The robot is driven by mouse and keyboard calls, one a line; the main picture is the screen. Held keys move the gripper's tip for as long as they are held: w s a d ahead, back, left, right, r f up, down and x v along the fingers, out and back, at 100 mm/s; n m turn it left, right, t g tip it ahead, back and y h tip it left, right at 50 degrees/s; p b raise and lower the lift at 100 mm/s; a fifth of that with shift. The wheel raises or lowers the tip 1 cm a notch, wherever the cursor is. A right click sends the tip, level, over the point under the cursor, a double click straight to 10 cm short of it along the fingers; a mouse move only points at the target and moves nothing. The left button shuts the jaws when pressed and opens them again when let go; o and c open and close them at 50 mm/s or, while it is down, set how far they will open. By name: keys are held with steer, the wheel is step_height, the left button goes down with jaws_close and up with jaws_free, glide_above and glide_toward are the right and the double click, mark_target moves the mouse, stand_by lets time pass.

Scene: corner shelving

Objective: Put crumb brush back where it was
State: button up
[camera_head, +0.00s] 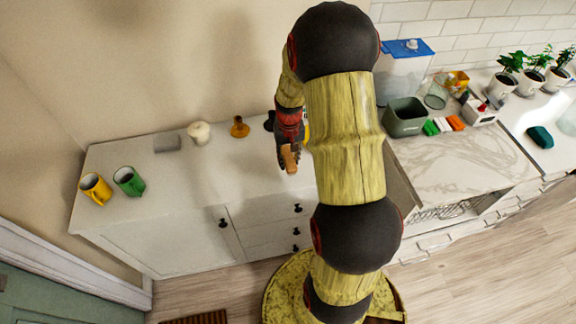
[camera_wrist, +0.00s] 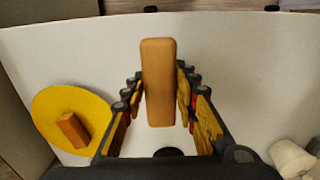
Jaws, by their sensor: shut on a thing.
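The crumb brush (camera_wrist: 158,85), a tan-orange block-like piece, is between the fingers of my gripper (camera_wrist: 160,92) in the wrist view. My gripper is shut on it. In the head view the brush (camera_head: 290,158) hangs below my gripper (camera_head: 289,142), over the white cabinet top (camera_head: 230,172). I cannot tell whether it touches the surface. In the wrist view a yellow round plate (camera_wrist: 50,105) with a brown block (camera_wrist: 73,130) on it lies left of the gripper. In the head view my arm hides most of that area.
Yellow (camera_head: 95,188) and green (camera_head: 129,180) mugs stand at the cabinet's left. A grey block (camera_head: 167,142), white rounded object (camera_head: 199,132) and amber object (camera_head: 239,127) line the back. A grey-green bin (camera_head: 404,118) stands on the right counter. The cabinet's front middle is clear.

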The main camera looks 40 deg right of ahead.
mark_target(288, 164)
steer(key=shift+w+f, duration=0.35)
steer(key=shift+f, duration=0.2)
steer(key=shift+f+b, duration=0.6)
steer(key=shift+f, duration=0.7)
steer(key=shift+f, duration=0.2)
steer(key=o, duration=1.1)
steer(key=shift+r, duration=0.15)
